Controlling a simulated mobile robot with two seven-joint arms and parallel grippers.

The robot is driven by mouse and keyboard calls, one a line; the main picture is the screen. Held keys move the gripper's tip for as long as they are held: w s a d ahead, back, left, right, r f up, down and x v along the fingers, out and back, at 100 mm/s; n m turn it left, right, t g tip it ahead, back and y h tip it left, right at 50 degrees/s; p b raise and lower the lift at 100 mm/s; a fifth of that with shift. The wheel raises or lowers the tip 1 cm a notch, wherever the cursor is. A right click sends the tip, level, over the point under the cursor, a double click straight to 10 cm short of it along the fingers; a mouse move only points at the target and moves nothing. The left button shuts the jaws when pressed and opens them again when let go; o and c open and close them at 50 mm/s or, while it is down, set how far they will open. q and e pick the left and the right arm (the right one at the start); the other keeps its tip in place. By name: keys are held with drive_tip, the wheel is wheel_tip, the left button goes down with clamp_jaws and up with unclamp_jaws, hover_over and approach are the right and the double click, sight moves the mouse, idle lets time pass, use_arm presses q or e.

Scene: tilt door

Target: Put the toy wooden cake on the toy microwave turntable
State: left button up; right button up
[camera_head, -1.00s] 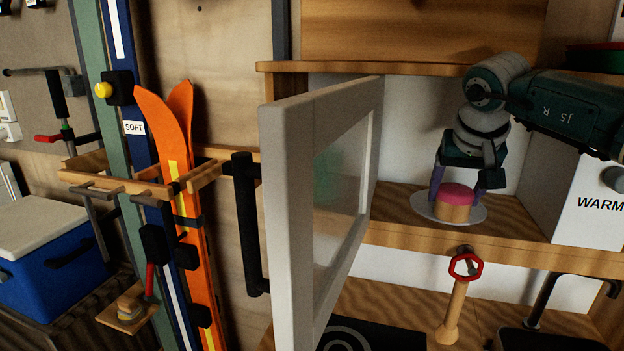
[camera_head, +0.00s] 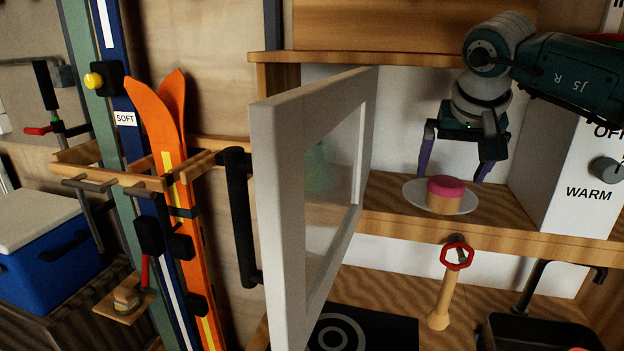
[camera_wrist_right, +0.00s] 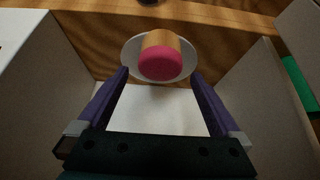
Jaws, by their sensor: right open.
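The microwave door (camera_head: 277,200), white with a window and black handle, stands open on the left. My left gripper is not visible.
The white control panel (camera_head: 567,190) with a dial is close to the right of my right gripper. Orange skis (camera_head: 172,190) and a blue cooler (camera_head: 45,265) are at the left.

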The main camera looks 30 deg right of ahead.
drive_tip(key=s+a, duration=0.7)
drive_tip(key=a, duration=0.1)
drive_tip(key=shift+s+a+f, duration=0.15)
drive_tip(key=shift+s+a, duration=0.25)
drive_tip(key=shift+s, duration=0.1)
